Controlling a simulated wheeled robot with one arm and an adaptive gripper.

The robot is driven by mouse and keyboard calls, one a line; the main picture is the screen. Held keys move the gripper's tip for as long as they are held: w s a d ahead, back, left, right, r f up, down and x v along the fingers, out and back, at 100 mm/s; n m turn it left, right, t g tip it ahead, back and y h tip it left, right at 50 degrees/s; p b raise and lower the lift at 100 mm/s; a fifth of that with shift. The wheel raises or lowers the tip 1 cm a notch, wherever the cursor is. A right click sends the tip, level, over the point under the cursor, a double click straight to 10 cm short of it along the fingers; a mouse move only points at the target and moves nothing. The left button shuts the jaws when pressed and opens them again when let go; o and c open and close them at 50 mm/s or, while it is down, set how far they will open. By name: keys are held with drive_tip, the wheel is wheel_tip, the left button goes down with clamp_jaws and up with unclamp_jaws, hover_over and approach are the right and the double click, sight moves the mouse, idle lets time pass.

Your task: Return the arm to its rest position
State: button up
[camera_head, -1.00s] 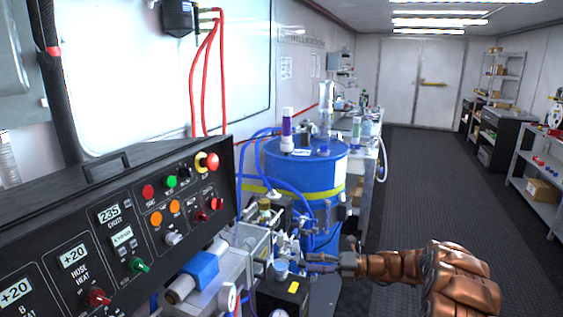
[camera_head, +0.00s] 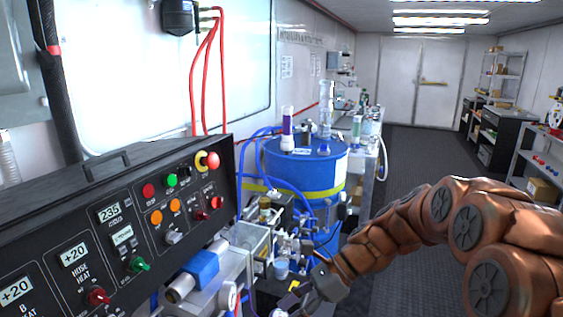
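My copper-coloured arm (camera_head: 400,222) reaches in from the right edge and slants down to the left. My gripper (camera_head: 292,303) is at its lower left end, near the bottom of the picture. It is in front of the pump fittings (camera_head: 283,268) beside the blue drum (camera_head: 300,172). The fingers are small, dark and partly lost against the machinery, so I cannot tell whether they are open or touch anything.
The black control panel (camera_head: 130,225) with knobs and readouts fills the left. A bench (camera_head: 368,170) with bottles stands behind the drum. Shelves (camera_head: 538,160) line the right wall. The dark floor aisle (camera_head: 420,150) to the white doors (camera_head: 425,80) is clear.

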drive_tip(key=s+d+n+h, duration=0.3)
drive_tip(key=s+d+n, duration=0.2)
drive_tip(key=s, duration=0.3)
drive_tip(key=s+d+f+n+t+h, duration=0.1)
drive_tip(key=s+d+n+h, duration=0.3)
drive_tip(key=s, duration=0.5)
drive_tip(key=s+d+n+h, duration=0.3)
drive_tip(key=s+d+n, duration=0.4)
drive_tip(key=s+n, duration=0.1)
drive_tip(key=shift+s+f, duration=0.35)
drive_tip(key=shift+s, duration=0.2)
